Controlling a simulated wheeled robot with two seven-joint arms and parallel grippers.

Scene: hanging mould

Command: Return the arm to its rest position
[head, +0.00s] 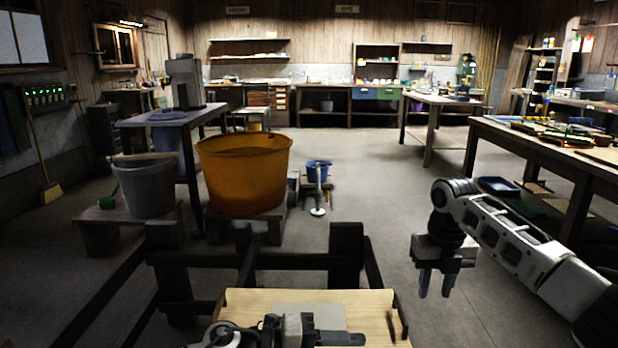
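My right arm (515,240) comes in from the right edge, white and grey. Its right gripper (436,286) hangs pointing down over the open floor, right of the dark wooden frame. Its two fingers are apart with nothing between them. My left gripper (338,338) is low at the bottom edge, in front of the light wooden board (375,305) and a grey flat plate on it. It lies sideways, its fingers toward the right and partly cut off by the picture edge. Whether they are open or shut does not show.
A dark wooden frame (347,255) stands just ahead. Beyond it are a large orange tub (243,178), a grey bucket (147,190) on a low bench and a small blue bucket (319,171). A workbench (545,150) stands at right. The floor between is clear.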

